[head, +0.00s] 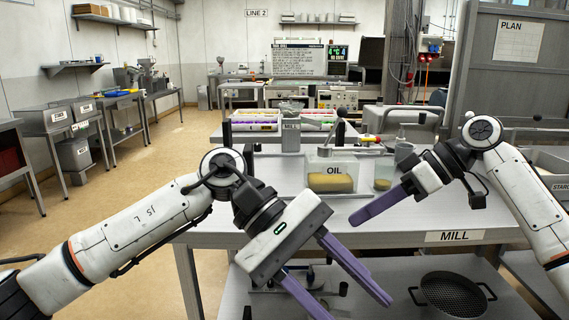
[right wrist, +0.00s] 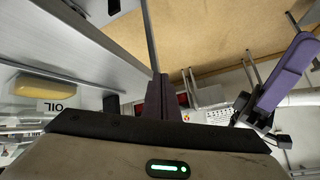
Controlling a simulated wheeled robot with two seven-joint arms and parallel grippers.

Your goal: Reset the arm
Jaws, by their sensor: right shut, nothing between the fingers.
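My right gripper (head: 358,217) reaches in from the right over the front of the mill table (head: 300,215). Its purple fingers are together and empty, and they also show shut in the right wrist view (right wrist: 160,95). My left gripper (head: 354,304) is in front of the table's front edge. Its two purple fingers are spread apart, with nothing seen between them. In the right wrist view, a purple finger of my left gripper (right wrist: 287,72) shows at the right.
An oil container (head: 331,172) and a small glass (head: 383,172) stand on the table behind my right gripper. A mill machine (head: 291,140) is farther back. A dark perforated pan (head: 452,294) sits on the lower shelf. Open floor (head: 130,190) lies to the left.

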